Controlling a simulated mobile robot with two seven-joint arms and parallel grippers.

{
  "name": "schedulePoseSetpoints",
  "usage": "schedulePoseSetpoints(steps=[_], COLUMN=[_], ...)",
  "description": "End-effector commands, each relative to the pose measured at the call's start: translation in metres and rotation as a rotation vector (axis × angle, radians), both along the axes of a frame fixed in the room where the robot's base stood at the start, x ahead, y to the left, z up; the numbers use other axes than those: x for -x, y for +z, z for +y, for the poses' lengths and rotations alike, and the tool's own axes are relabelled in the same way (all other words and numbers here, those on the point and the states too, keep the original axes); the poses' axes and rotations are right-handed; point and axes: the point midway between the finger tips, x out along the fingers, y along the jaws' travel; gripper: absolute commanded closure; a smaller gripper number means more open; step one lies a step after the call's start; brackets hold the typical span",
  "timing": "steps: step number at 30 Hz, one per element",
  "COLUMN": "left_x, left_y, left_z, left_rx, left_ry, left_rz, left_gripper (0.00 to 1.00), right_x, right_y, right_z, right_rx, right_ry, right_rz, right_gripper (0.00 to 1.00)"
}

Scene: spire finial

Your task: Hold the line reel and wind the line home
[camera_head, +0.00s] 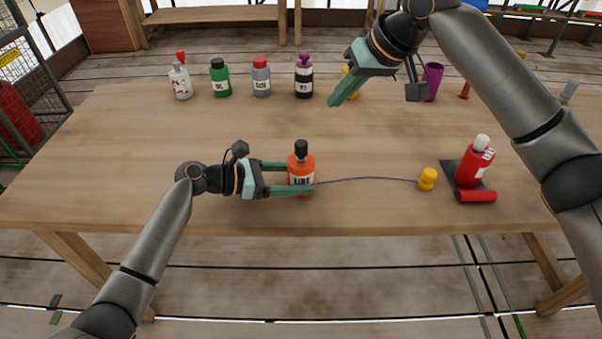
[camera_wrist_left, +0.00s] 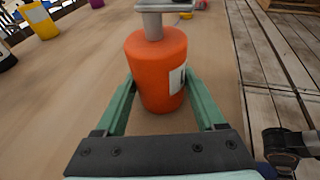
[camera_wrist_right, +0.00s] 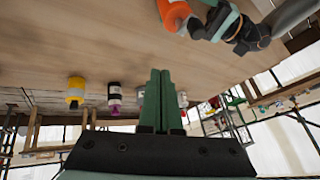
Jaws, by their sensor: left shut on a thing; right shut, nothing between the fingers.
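The orange line reel (camera_head: 301,172), shaped like a bottle with a label and a dark knob on top, stands upright near the table's front edge. It also shows in the left wrist view (camera_wrist_left: 155,75). My left gripper (camera_head: 309,179) is shut on its sides. A thin dark line (camera_head: 365,178) runs from the reel across the tabletop to a yellow piece (camera_head: 428,179) on the right. My right gripper (camera_head: 334,103) is shut and empty, raised above the table's far middle; its closed fingers also show in the right wrist view (camera_wrist_right: 160,75).
A red bottle (camera_head: 474,165) stands on a dark mat at right, with a red roll (camera_head: 476,196) in front. White (camera_head: 181,82), green (camera_head: 220,80), grey (camera_head: 261,79) and black (camera_head: 304,80) bottles line the back, with a purple cup (camera_head: 433,80). The table's (camera_head: 130,150) left side is clear.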

Motion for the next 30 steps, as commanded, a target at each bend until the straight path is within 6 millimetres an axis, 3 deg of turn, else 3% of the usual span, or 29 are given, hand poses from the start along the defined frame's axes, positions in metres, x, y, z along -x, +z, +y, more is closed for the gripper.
schedulePoseSetpoints(steps=[4, 13, 30], left_x=[0.000, 0.000, 0.000], left_y=[-0.001, -0.001, -0.001], left_z=[0.000, 0.000, 0.000], left_rx=[-0.001, -0.001, -0.001], left_ry=[0.000, 0.000, 0.000], left_rz=[0.001, 0.001, 0.000], left_gripper=[0.60, 0.60, 0.60], right_x=[0.012, 0.020, 0.021], right_y=[0.009, 0.010, -0.048], right_z=[0.022, 0.030, 0.030], right_rx=[0.141, 0.264, 0.262], right_ry=[0.039, 0.049, 0.050], right_rz=[-0.002, -0.003, -0.001], right_gripper=[1.00, 1.00, 1.00])
